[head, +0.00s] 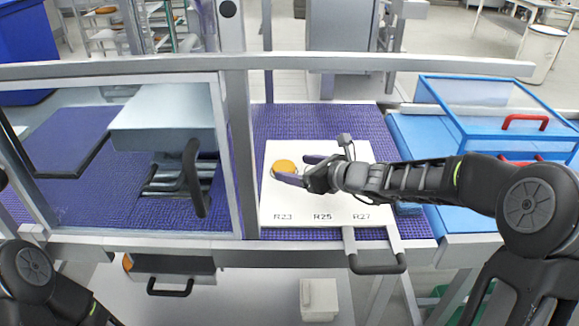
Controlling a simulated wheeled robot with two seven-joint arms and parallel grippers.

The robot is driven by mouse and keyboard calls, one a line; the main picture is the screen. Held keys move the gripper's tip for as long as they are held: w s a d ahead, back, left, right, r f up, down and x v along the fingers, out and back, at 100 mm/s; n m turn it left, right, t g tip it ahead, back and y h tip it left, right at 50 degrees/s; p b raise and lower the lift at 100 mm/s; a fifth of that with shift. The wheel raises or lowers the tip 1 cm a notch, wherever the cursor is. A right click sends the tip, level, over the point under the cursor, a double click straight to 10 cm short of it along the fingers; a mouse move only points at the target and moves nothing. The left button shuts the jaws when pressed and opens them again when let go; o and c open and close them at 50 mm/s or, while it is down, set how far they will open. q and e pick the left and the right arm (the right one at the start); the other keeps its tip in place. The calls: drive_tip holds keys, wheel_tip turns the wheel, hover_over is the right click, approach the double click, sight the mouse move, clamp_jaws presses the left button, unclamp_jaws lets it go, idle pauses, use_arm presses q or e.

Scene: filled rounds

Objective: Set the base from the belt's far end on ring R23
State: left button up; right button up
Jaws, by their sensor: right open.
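A round orange-tan base (284,165) lies on a white board (345,205) in the head view, at the board's left side. The board has the printed labels R23, R25 and R27 along its front edge, and the base is in line with R23 (283,217). Ring R23 itself cannot be made out; the base or gripper may cover it. My right gripper (294,168) reaches in from the right with its fingers apart, one finger by the base's front edge and the other to its right. I cannot tell whether they touch it. My left gripper is out of view.
The purple belt (290,120) runs under the board and behind a clear guard with a metal frame (238,140) at left. A grey-white box-shaped housing (165,108) stands behind that guard. A blue-edged clear cover (490,105) with a red handle is at right.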

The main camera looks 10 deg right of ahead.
drive_tip(key=v, duration=0.6)
drive_tip(key=shift+s+d+r, duration=0.15)
drive_tip(key=shift+s+r, duration=0.05)
drive_tip(key=shift+s, duration=0.1)
drive_tip(key=shift+s+d+r, duration=0.2)
drive_tip(key=shift+s+d, duration=0.1)
drive_tip(key=shift+s, duration=0.25)
